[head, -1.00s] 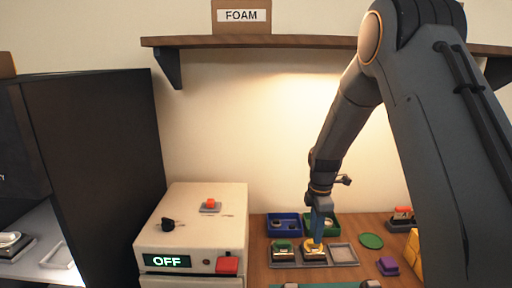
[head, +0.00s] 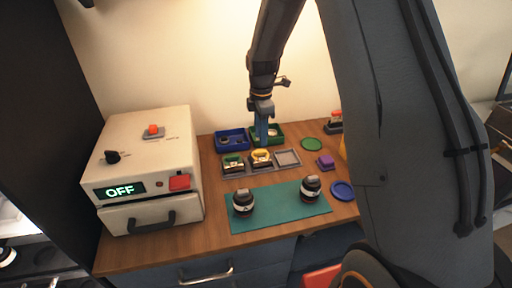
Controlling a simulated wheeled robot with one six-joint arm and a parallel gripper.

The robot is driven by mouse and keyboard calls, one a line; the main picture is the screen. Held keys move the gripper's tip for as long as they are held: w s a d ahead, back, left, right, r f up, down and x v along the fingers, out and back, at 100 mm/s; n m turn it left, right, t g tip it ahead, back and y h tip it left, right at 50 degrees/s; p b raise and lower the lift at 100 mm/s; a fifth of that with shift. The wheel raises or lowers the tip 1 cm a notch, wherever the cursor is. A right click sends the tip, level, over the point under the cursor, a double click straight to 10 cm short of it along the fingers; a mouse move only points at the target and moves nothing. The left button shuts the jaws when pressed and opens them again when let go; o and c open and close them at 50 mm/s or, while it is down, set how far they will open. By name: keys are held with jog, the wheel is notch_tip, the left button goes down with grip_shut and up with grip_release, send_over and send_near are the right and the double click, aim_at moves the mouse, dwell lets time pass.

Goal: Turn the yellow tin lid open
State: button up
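The yellow tin lid (head: 261,154) is in the middle compartment of a grey three-part tray (head: 243,174) on the wooden bench. My gripper (head: 263,143) points down at the yellow lid, its blue fingers ending at or just above the lid's back edge. I cannot tell whether they touch it. The fingers look like one narrow blue shape from here, so the gap between them does not show. A green-topped tin (head: 233,162) is in the tray's left compartment. The right compartment (head: 287,158) is empty.
A blue bin (head: 232,139) and a green bin (head: 275,132) stand behind the tray. Two dark lenses (head: 243,203) (head: 311,188) stand on a teal mat (head: 277,207) in front. A white box reading OFF (head: 150,165) is left. A purple block (head: 325,162) and blue disc (head: 342,190) lie right.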

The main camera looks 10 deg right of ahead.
aim_at(261, 151)
jog(key=shift+r, duration=0.1)
dwell(0.7)
notch_tip(261, 151, up, 6)
jog(key=p, duration=0.3)
dwell(0.4)
jog(key=s+f+m+b, duration=0.2)
jog(key=s+m+b, duration=0.2)
jog(key=s+m, duration=0.5)
jog(key=s+f+m+t+b, duration=0.1)
jog(key=s+f+m+b, duration=0.2)
jog(key=s+m, duration=0.6)
jog(key=s+b, duration=0.2)
jog(key=s, duration=0.4)
jog(key=shift+f, duration=0.2)
